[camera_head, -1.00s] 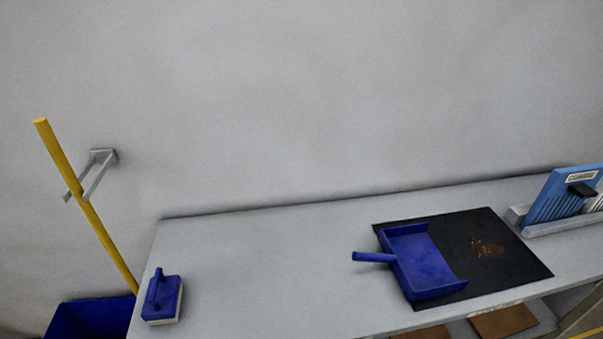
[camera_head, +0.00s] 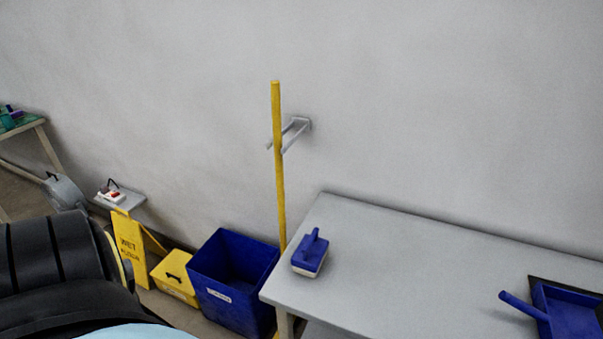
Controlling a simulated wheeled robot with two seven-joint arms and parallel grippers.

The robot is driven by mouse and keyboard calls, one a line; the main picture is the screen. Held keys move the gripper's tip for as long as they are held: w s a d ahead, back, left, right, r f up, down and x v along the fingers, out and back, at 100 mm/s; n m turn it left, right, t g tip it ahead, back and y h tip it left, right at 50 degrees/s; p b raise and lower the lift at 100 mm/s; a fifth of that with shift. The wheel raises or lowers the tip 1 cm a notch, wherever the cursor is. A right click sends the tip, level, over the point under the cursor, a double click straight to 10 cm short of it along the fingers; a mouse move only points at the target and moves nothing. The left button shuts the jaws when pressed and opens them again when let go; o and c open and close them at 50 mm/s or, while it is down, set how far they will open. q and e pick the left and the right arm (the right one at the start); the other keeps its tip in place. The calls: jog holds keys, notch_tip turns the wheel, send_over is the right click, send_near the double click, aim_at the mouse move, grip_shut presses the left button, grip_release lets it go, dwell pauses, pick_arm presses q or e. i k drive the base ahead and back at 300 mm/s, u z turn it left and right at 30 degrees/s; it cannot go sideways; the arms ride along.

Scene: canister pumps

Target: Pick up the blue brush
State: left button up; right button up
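The blue brush (camera_head: 311,254) has a blue handle block over a pale bristle base. It rests on the grey table (camera_head: 400,270) near its left end, with nothing touching it. Neither of my grippers shows in the head view.
A blue dustpan (camera_head: 567,312) lies on a black mat (camera_head: 597,291) at the table's right. A yellow pole (camera_head: 278,170) stands in a wall bracket (camera_head: 297,126) behind the table. A blue bin (camera_head: 232,285), a yellow box (camera_head: 174,277) and a yellow wet-floor sign (camera_head: 130,248) stand on the floor at left.

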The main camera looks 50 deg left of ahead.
aim_at(310, 254)
jog(key=k, duration=0.25)
jog(key=u, duration=1.25)
jog(key=i, duration=0.5)
jog(key=z, duration=0.4)
